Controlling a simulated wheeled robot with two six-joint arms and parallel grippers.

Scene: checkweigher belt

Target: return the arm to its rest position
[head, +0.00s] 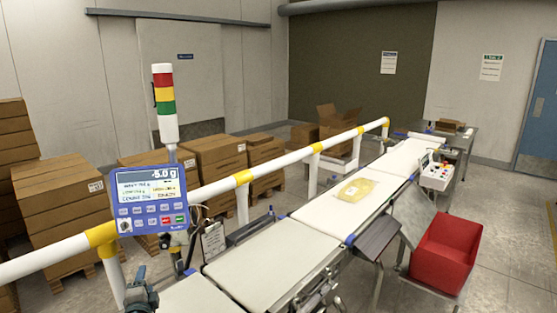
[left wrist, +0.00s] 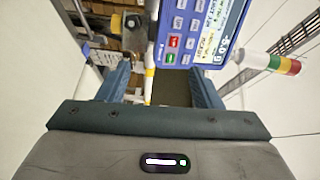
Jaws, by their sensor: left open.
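My left gripper (head: 140,288) shows at the bottom left of the head view, below the blue weigher display (head: 150,200) and beside the white and yellow guard rail. In the left wrist view its two blue-grey fingers (left wrist: 160,78) are apart, and I see nothing held between them. The display (left wrist: 205,30) also shows there, beyond the fingers. My right gripper is in neither view.
The conveyor belt (head: 262,262) runs from the lower middle to the back right, with a yellowish pack (head: 356,190) on it. A guard rail (head: 280,162) runs along its far side. A red bin (head: 445,250) stands at right. A signal tower (head: 164,105) rises behind the display.

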